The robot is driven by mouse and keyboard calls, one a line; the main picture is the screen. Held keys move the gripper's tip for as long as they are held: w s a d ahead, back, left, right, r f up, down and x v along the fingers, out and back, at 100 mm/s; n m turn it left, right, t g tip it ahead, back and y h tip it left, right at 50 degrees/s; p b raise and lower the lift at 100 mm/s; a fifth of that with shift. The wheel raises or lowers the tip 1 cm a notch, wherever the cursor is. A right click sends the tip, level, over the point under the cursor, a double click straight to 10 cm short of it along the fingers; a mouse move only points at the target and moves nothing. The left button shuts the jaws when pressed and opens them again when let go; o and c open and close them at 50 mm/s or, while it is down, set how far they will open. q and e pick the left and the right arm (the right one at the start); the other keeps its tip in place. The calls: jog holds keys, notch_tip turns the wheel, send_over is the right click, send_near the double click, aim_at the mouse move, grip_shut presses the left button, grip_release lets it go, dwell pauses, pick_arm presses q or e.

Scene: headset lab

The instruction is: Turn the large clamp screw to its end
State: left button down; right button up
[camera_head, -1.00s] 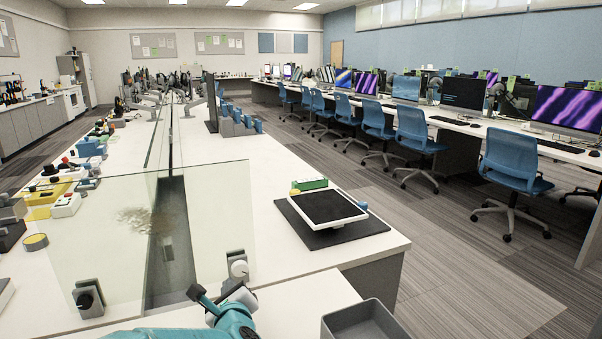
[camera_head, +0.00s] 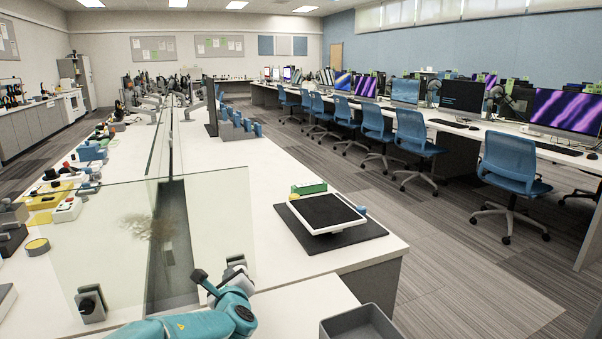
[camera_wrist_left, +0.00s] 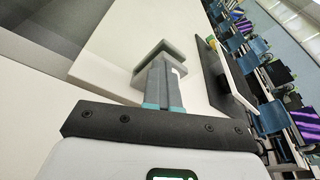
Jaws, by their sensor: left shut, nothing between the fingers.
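A clamp with a dark round knob (camera_head: 90,303) stands at the foot of the left glass panel in the head view. A second clamp, at the right panel's foot, is largely hidden there behind my left gripper (camera_head: 236,264). In the left wrist view, my left gripper (camera_wrist_left: 165,80) is shut and empty, its grey fingers together. A grey block (camera_wrist_left: 142,74), which looks like part of the second clamp, lies just beyond and beside the fingertips. I cannot tell if they touch, or which clamp is the large one. My right gripper is not in view.
Clear glass panels (camera_head: 95,235) stand upright on the white bench. A framed black pad (camera_head: 327,212) lies on a dark mat right of the gripper, with a green block (camera_head: 309,187) behind it. A grey bin (camera_head: 361,322) is at the front right.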

pick_arm(q)
jog(key=shift+w+a+r, duration=0.15)
jog(key=shift+a+r, duration=0.05)
jog(key=shift+a, duration=0.1)
jog(key=shift+r+b, duration=0.1)
jog(key=shift+b, duration=0.35)
jog(key=shift+d+r+b, duration=0.2)
jog(key=shift+b, duration=0.15)
jog(key=shift+w+d+r+b, duration=0.3)
jog(key=shift+d+b, duration=0.25)
jog(key=shift+b, duration=0.1)
jog(key=shift+d, duration=0.1)
jog(key=shift+w+d+r+b, duration=0.1)
jog(key=shift+d+r+b, duration=0.05)
jog(key=shift+d+b, duration=0.25)
